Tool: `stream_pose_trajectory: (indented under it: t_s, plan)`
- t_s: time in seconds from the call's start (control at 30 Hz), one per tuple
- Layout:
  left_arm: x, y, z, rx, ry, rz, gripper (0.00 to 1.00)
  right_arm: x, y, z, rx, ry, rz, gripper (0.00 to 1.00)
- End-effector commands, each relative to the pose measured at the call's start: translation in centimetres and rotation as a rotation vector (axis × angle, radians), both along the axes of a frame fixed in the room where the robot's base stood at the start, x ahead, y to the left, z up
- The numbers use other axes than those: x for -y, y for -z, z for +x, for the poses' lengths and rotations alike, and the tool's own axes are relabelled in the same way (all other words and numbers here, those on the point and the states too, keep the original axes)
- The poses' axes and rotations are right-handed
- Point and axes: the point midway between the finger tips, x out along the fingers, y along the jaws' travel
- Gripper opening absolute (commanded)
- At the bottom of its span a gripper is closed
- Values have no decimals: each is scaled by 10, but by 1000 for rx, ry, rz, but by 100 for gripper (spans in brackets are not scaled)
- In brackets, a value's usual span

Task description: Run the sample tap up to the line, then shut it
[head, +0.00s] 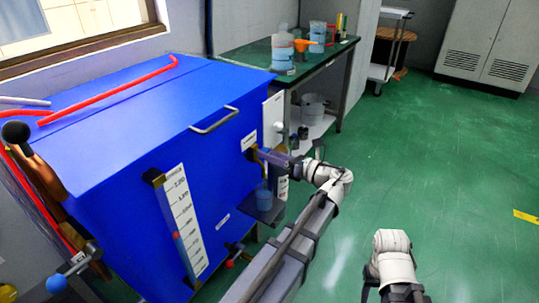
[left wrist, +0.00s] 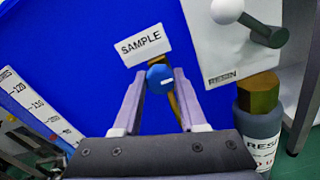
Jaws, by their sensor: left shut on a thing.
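The sample tap's blue knob (left wrist: 158,78) sits on the blue tank under a SAMPLE label (left wrist: 143,45). My left gripper (head: 262,154) is at this tap, with its fingers on either side of the knob; it also shows in the left wrist view (left wrist: 158,88). A brass part (left wrist: 187,110) of the tap runs down behind the right finger. A small blue-looking cup (head: 263,195) stands below the tap on a dark shelf (head: 265,210). Its fill level and line are too small to tell. My right gripper is out of view; only part of that arm shows at the bottom.
The blue tank (head: 170,110) carries a scale strip (head: 180,215) and a top handle (head: 214,120). A white-knobbed tap (left wrist: 228,10) and a RESIN bottle (left wrist: 258,130) are close on the right. A green bench (head: 330,52) stands behind. The floor on the right is clear.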

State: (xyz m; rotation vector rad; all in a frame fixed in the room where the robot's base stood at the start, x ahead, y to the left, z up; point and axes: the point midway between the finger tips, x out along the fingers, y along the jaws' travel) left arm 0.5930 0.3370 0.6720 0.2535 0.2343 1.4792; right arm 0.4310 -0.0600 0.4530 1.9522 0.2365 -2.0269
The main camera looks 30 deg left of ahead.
Motion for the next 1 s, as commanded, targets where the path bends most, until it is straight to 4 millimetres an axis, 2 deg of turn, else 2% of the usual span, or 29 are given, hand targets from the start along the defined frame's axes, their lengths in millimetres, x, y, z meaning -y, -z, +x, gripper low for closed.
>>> stream_pose_trajectory:
  t_s: [0.23,0.53,0.87,0.9,1.0]
  plan:
    - [0,0,0,23,0,-2,0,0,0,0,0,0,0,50]
    - [0,0,0,229,0,-18,0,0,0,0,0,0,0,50]
    - [0,0,0,245,0,-19,0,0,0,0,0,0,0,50]
    - [0,0,0,244,0,-19,46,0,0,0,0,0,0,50]
    - [0,0,0,244,0,-19,57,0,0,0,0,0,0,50]
